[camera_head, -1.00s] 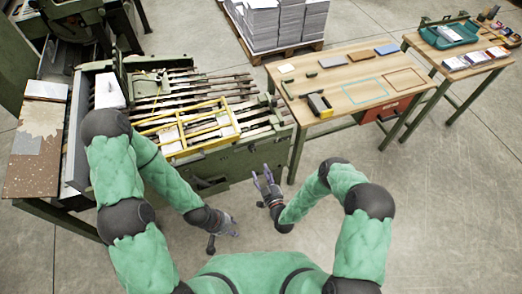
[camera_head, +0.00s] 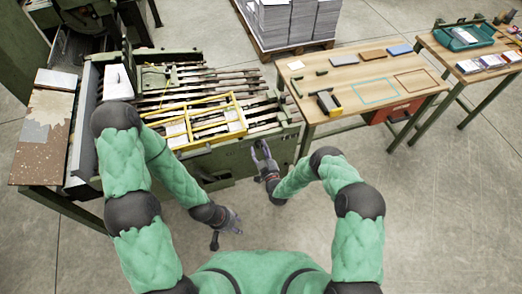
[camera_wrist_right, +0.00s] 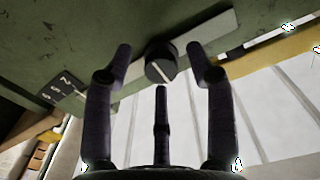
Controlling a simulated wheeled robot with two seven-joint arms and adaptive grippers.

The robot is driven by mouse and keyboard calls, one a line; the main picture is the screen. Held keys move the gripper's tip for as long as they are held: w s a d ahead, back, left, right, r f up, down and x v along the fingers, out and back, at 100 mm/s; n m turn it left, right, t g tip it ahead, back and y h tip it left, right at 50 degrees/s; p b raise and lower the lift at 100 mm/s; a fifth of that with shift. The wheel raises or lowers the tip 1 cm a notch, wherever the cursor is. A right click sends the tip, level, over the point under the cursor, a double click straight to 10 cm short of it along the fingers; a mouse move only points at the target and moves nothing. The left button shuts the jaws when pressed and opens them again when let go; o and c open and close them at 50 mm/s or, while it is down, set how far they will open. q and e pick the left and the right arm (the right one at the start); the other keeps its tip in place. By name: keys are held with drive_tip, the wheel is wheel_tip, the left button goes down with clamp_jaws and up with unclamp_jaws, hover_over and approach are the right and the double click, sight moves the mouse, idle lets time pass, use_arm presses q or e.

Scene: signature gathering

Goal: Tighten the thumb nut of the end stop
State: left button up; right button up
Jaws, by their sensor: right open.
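A round black knob (camera_wrist_right: 161,69), seemingly the thumb nut, has a white line across its face. In the right wrist view it sits on a green machine face beside a grey metal strip (camera_wrist_right: 215,35). My right gripper (camera_wrist_right: 160,50) is open, with a finger on each side of the knob and a third below it. No clear contact shows. In the head view my right gripper (camera_head: 262,152) is at the front of the green machine, and the knob cannot be made out. My left gripper (camera_head: 236,221) hangs lower, in front of the machine; its opening is unclear.
The green machine (camera_head: 220,160) carries several rails and a yellow frame (camera_head: 241,118). A dark numbered plate (camera_wrist_right: 64,86) is left of the knob. A wooden table (camera_head: 345,98) stands to the right. The floor (camera_head: 440,210) at lower right is clear.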

clamp_jaws()
